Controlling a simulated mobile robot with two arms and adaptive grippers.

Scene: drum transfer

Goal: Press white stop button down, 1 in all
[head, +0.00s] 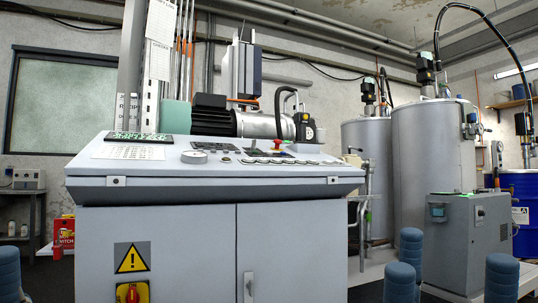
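The grey control console (215,187) stands in front of me with a sloped top panel. A row of small pale round buttons (268,162) runs along the panel's right half; they are too small to tell which is the white stop button. A larger white round dial or knob (194,157) sits left of the row. My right gripper (452,258) is at the lower right, its blue fingers spread wide and empty, clear of the console. My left gripper (10,272) shows only a blue finger at the lower left edge, away from the console; the rest is out of frame.
A red knob (277,142) sits at the panel's back edge. A motor and pump (240,121) stand behind the console. Pipes (366,205), tall steel tanks (433,150) and a grey cabinet (462,240) are to the right. The space above the panel's front looks clear.

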